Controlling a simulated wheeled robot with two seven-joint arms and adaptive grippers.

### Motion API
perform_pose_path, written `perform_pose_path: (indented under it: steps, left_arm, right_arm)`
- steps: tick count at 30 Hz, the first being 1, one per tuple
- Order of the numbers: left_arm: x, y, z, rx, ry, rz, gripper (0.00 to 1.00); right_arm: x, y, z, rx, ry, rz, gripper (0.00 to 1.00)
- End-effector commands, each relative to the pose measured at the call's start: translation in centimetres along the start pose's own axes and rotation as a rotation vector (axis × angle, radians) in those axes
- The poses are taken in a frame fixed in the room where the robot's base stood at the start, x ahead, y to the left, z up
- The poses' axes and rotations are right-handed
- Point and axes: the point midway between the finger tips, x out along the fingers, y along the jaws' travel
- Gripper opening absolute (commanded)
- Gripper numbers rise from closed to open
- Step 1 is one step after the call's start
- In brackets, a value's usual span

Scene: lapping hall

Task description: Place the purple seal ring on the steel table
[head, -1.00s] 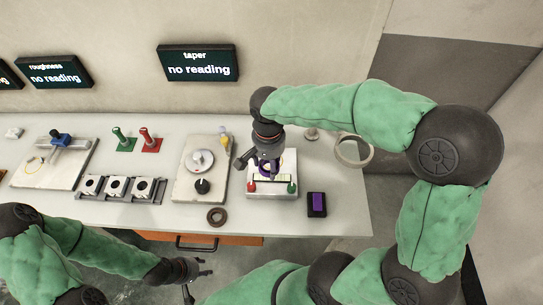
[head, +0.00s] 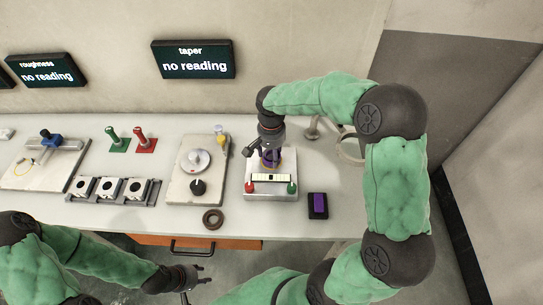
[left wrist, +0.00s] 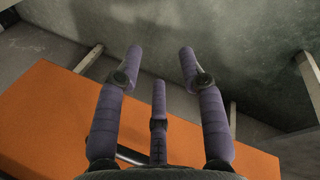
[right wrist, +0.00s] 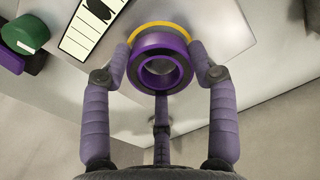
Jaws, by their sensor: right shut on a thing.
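The purple seal ring (right wrist: 160,42) is between the fingers of my right gripper (right wrist: 160,66), which is shut on it. Its open bore faces the right wrist camera. In the head view my right gripper (head: 269,160) is over the back of a white fixture (head: 261,193) with a red and a green knob; the ring is hard to tell from the fingers there. A yellow rim (right wrist: 165,26) shows behind the ring; I cannot tell whether they touch. The long pale table (head: 262,219) carries the fixture. My left gripper (head: 193,277) is open and empty off the table's front edge.
A black device with a purple screen (head: 318,205) stands right of the fixture. A brown ring (head: 213,219) lies near the front edge. A dial plate (head: 196,184) stands to the left, a pale round stand (head: 349,150) behind right. An orange drawer (head: 222,243) is below.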

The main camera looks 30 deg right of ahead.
Motion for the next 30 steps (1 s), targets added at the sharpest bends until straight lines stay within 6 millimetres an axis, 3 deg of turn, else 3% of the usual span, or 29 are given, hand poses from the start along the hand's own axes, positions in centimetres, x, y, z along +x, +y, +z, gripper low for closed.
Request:
perform_pose_path:
  steps: [2,14,15,17,30]
  left_arm:
    - [0.36,-0.13,-0.01,0.0,0.0,0.0,0.4]
    - [0.52,-0.18,-0.02,0.0,0.0,0.0,0.4]
    - [0.47,-0.17,-0.01,0.0,0.0,0.0,0.4]
    - [0.45,-0.16,-0.01,0.0,0.0,0.0,0.4]
    - [0.11,-0.04,0.0,0.0,0.0,0.0,0.4]
  right_arm:
    - [0.81,0.02,-0.03,0.001,0.001,0.0,0.25]
    - [1.17,-0.01,-0.04,0.0,0.002,-0.001,0.25]
    - [1.13,-0.01,-0.03,0.0,0.002,-0.001,0.68]
    - [1.1,-0.01,-0.03,0.0,0.002,-0.001,0.83]
    - [0.55,-0.02,-0.04,0.0,0.002,-0.001,0.83]
